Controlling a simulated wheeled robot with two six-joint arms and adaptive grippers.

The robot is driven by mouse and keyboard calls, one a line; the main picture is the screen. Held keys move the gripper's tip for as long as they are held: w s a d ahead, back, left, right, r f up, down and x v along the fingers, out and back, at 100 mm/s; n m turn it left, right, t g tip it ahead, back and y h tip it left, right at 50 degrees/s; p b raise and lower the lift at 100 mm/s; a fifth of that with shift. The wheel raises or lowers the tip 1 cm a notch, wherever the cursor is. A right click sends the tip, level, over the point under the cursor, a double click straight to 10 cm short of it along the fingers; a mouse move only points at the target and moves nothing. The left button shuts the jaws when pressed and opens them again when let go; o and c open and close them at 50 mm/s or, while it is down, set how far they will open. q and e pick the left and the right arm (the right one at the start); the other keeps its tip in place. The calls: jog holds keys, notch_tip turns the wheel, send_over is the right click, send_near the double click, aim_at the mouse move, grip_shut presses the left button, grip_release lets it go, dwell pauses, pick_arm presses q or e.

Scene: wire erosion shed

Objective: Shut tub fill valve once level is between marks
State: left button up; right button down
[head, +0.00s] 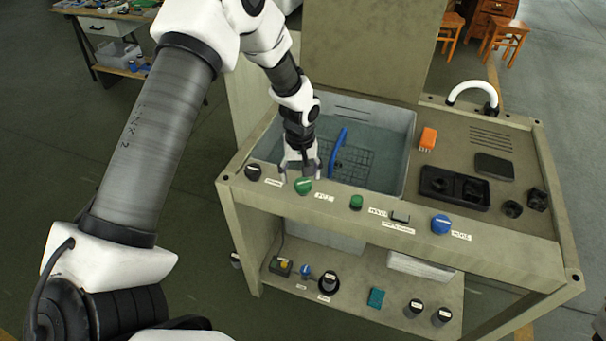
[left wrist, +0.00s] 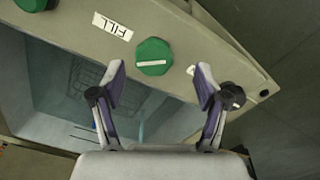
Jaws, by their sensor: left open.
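The tub (head: 408,150) is sunk in the bench top and holds bluish water; the level marks are too small to read. A green knob (head: 303,186) sits on the front panel beside a FILL label (head: 324,197). In the left wrist view the green knob (left wrist: 153,50) carries a pale line, with the FILL label (left wrist: 112,26) to its left. My left gripper (head: 301,168) is open and empty just above and behind the green knob. In the left wrist view its fingertips (left wrist: 160,72) straddle the space just short of the knob, apart from it.
A black knob (head: 253,172), a smaller green button (head: 356,202) and a blue knob (head: 441,224) line the same panel. A blue tube (head: 337,150) stands in the tub. A black tray (head: 430,190) and an orange item (head: 428,138) lie on the bench's right.

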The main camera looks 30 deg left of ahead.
aim_at(303, 183)
pick_arm(q)
jog(key=f, duration=0.2)
jog(key=w+f, duration=0.1)
jog(key=f, duration=0.1)
jog(key=shift+w+f, duration=0.1)
jog(key=shift+w, duration=0.1)
jog(key=shift+w+f, duration=0.15)
jog(key=shift+w, duration=0.1)
jog(key=shift+s, duration=0.1)
jog(key=shift+s+r, duration=0.3)
jog(key=c, duration=0.4)
jog(key=shift+s+r, duration=0.15)
jog(key=c, duration=0.5)
jog(key=shift+d, duration=0.1)
jog(key=shift+c, duration=1.3)
pick_arm(e)
jog(key=shift+w+r, duration=0.15)
jog(key=shift+w, duration=0.35)
